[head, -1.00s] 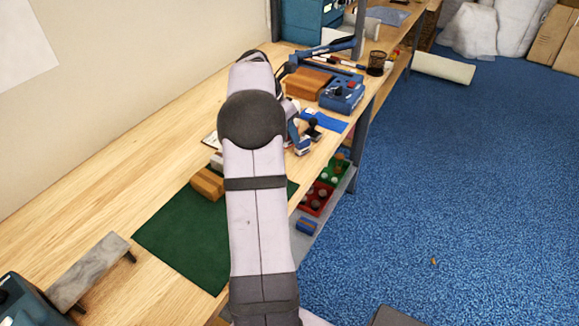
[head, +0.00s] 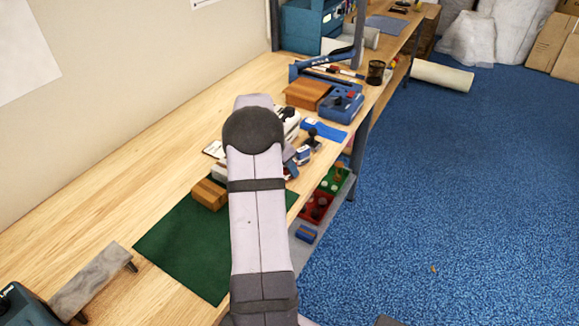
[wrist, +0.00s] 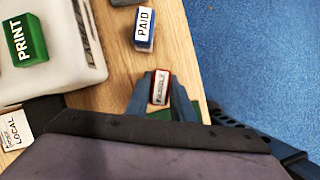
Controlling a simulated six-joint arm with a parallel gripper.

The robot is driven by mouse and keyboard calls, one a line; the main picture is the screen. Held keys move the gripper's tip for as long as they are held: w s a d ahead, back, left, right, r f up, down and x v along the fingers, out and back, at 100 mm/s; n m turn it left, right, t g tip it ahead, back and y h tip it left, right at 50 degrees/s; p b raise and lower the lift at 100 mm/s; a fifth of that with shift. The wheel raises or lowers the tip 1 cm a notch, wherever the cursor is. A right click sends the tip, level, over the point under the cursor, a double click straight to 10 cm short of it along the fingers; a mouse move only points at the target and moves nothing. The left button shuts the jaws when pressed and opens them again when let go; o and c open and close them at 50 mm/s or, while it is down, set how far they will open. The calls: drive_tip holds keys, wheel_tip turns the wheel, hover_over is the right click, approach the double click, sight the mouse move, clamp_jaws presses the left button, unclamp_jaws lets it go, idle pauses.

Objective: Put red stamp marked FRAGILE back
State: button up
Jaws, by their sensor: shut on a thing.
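The red stamp (wrist: 159,88) shows in the wrist view, with a white label that seems to read FRAGILE. My gripper (wrist: 161,92) is shut on it, one dark blue finger on each side. A blue stamp marked PAID (wrist: 144,28) stands apart from it, just beyond my gripper. I cannot tell whether the red stamp touches the surface below. In the head view my own arm hides most of the gripper and the red stamp.
A white device with a green PRINT button (wrist: 27,40) lies left of my gripper. The bench edge and blue floor (wrist: 240,60) are to the right. In the head view, a green mat (head: 190,250) and a brown block (head: 209,194) are nearer; red and green bins (head: 317,206) sit below.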

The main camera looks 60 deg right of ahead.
drive_tip(key=shift+f, duration=0.25)
drive_tip(key=shift+f, duration=0.1)
drive_tip(key=o, duration=0.8)
drive_tip(key=shift+o, duration=0.2)
drive_tip(key=shift+r, duration=0.35)
drive_tip(key=b+v, duration=0.1)
drive_tip(key=v, duration=1)
drive_tip(key=shift+a+r+b, duration=0.2)
drive_tip(key=shift+r+b, duration=0.1)
drive_tip(key=shift+b, duration=0.1)
